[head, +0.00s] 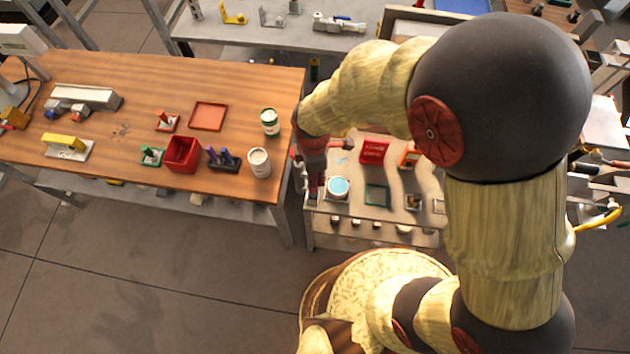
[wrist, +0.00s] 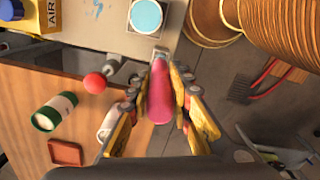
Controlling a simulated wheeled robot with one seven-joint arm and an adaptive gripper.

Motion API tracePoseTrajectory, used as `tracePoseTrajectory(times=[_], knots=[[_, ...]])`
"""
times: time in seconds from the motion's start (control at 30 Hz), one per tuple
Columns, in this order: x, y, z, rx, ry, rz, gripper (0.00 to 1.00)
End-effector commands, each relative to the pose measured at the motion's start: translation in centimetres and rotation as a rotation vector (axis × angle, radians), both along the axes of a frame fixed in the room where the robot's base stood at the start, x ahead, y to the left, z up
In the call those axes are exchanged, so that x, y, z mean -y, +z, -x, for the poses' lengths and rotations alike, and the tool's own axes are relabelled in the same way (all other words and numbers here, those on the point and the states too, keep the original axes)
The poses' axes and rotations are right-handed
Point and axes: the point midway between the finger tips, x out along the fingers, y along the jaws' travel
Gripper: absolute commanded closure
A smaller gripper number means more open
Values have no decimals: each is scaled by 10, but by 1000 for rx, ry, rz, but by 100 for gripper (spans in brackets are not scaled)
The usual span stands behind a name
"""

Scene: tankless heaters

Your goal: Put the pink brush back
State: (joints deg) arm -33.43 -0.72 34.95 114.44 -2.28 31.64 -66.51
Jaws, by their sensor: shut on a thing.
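In the wrist view my gripper (wrist: 160,76) is shut on the pink brush (wrist: 158,98). Its thick pink handle lies between the two fingers, and a short pale metal part shows beyond the tips. The bristles cannot be made out. In the head view my arm hides most of the gripper, which is over the gap between the wooden table (head: 240,85) and the smaller bench (head: 405,180). A dark holder (head: 224,165) with several blue-purple handles stands on the wooden table, left of the gripper. An open can of light blue paint (head: 338,187) stands on the bench; it also shows in the wrist view (wrist: 147,15).
On the wooden table are a red open box (head: 182,154), a white can (head: 259,163), a green-and-white can (head: 269,121) and a red tray (head: 208,116). The bench holds a red tray (head: 374,151) and a green tray (head: 377,195). Floor is clear at lower left.

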Motion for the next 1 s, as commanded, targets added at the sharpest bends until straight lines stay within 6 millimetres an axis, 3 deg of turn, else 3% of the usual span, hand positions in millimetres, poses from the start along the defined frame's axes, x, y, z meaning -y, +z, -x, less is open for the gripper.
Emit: tracePoseTrajectory(times=[0.43, 0.67, 0.7, 1.0], knots=[[0, -46, 0, -2, 0, 1, 100], [0, -49, 0, -1, 0, 1, 100], [0, -50, 1, -2, 0, 1, 77], [0, -49, 0, 0, 0, 1, 61]])
